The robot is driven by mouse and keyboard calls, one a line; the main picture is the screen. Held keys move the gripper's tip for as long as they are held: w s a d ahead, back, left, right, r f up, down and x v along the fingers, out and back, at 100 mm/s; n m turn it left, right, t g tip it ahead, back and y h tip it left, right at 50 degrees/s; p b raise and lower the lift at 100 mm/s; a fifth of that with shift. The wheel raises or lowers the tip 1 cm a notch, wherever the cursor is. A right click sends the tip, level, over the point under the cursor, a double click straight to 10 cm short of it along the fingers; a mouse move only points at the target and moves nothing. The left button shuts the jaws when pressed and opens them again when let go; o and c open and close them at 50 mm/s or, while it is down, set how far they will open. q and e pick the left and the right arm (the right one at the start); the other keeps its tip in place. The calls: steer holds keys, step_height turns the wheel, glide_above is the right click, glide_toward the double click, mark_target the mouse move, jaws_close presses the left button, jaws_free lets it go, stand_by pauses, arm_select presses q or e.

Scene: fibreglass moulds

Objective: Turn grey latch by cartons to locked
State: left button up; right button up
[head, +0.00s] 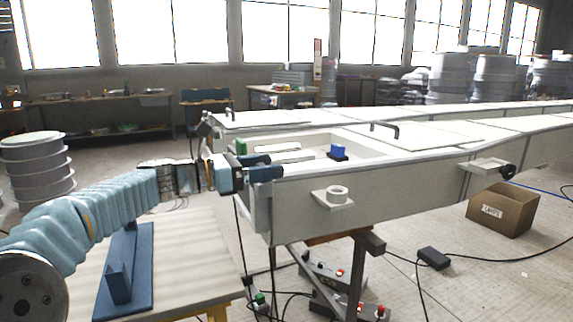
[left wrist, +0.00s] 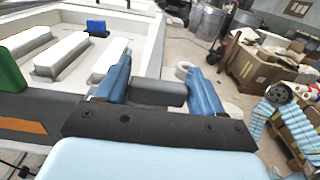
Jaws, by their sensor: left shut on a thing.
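My left gripper (head: 268,171) is at the near left corner of the long white mould, by its rim. In the left wrist view the two blue fingers (left wrist: 160,86) are closed against the sides of a dark grey piece (left wrist: 157,93), which looks like the grey latch. In the head view the gripper hides this piece, and I cannot tell its turn angle. Brown cartons (left wrist: 255,66) show beyond the fingers in the left wrist view. An open brown carton (head: 503,210) with a label stands on the floor at right in the head view. My right gripper is not in view.
A green block (head: 241,147) and a blue block (head: 338,151) are on the mould (head: 410,175). A bracket with a dark knob (head: 508,172) sits farther right. A wooden-topped table (head: 190,255) stands below my arm.

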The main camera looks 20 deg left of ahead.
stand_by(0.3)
arm_select(q)
steer(key=o, duration=1.4)
steer(key=b+v, duration=0.1)
steer(key=v, duration=1.2)
steer(key=shift+s+a, duration=0.25)
steer(key=shift+a, duration=0.1)
